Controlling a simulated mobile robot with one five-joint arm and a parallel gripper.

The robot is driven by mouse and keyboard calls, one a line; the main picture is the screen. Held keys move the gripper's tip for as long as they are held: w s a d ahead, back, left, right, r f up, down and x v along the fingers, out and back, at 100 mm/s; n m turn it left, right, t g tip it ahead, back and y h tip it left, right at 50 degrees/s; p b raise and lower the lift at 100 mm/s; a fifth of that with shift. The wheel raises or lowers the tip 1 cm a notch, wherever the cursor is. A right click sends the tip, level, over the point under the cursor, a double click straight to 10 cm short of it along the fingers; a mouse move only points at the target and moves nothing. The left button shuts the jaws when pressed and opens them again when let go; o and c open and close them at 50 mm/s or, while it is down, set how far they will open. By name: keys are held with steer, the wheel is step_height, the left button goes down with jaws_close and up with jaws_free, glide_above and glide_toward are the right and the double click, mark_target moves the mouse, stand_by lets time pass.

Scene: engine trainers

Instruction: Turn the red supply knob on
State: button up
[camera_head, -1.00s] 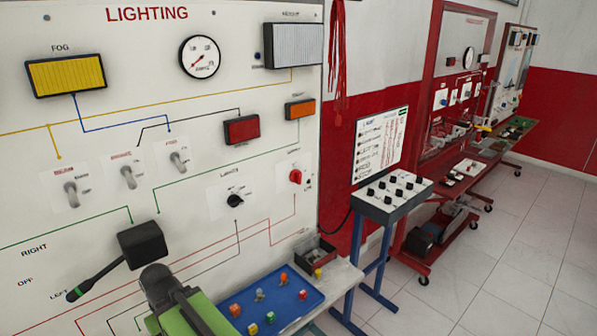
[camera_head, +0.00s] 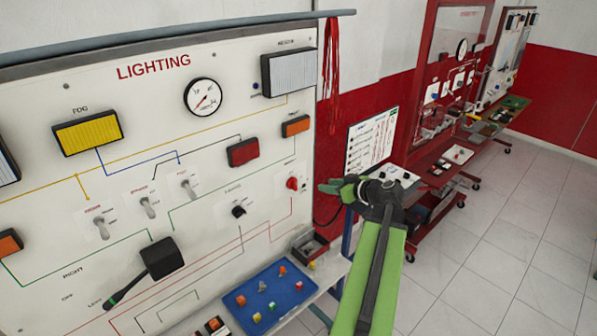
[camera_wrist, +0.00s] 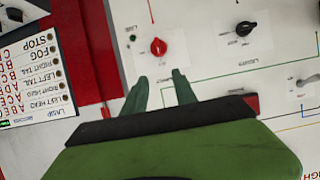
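The red supply knob (camera_head: 292,183) is on the right side of the white lighting board. It also shows in the wrist view (camera_wrist: 158,47), just beyond the fingertips and roughly between them. My gripper (camera_head: 326,188) is to the right of the knob in the head view and apart from it. In the wrist view my gripper (camera_wrist: 160,80) has its two green fingers spread with nothing between them. The small labels around the knob are too blurred to read.
A black knob (camera_head: 238,211) is left of the red one, and toggle switches (camera_head: 148,207) are further left. A blue tray (camera_head: 290,302) with several small coloured pieces lies below the board. A red panel (camera_wrist: 88,50) borders the board.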

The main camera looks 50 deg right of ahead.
mark_target(296, 180)
steer(key=b+x, duration=0.6)
steer(key=x, duration=1.1)
steer(key=shift+w+f+b, duration=0.1)
steer(key=shift+w+b, duration=0.1)
steer(key=shift+b, duration=0.2)
